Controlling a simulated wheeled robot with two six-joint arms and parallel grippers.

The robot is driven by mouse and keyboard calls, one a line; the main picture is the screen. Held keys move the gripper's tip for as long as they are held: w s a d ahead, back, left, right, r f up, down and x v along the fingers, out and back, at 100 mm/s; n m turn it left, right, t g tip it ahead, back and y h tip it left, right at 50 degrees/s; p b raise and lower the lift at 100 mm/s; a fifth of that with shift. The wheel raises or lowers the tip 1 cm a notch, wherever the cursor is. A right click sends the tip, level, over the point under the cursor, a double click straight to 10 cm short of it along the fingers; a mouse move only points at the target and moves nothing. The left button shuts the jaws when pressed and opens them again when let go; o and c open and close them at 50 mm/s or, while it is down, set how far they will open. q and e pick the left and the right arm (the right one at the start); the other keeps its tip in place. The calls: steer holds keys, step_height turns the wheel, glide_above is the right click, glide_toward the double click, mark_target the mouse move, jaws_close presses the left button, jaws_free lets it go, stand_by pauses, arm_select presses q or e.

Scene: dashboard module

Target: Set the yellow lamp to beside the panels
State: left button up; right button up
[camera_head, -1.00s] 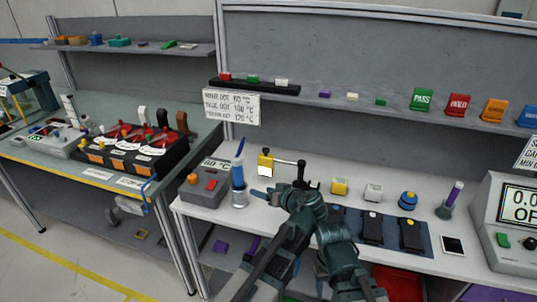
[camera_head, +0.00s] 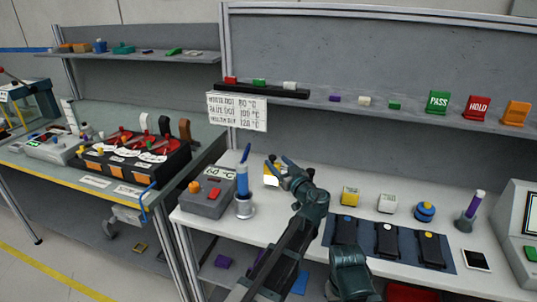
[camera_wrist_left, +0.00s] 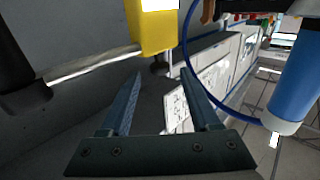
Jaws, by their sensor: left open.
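In the left wrist view the yellow head (camera_wrist_left: 153,28) hangs on a pale rod that runs left to a black part. My left gripper (camera_wrist_left: 160,75) is open and empty there, its fingertips just short of the head. Three dark panels (camera_head: 387,239) with coloured dots lie on a blue mat (camera_head: 447,264) to the right. My right gripper cannot be made out.
A blue-handled tool (camera_head: 243,182) in a round holder stands close left of the lamp; its handle (camera_wrist_left: 294,82) and cable show at the wrist.

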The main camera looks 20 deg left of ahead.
mark_target(271, 156)
arm_select(q)
steer(key=x, duration=0.7)
steer(key=shift+w+a, duration=0.15)
steer(key=shift+w, duration=0.05)
jaws_close()
stand_by(1.2)
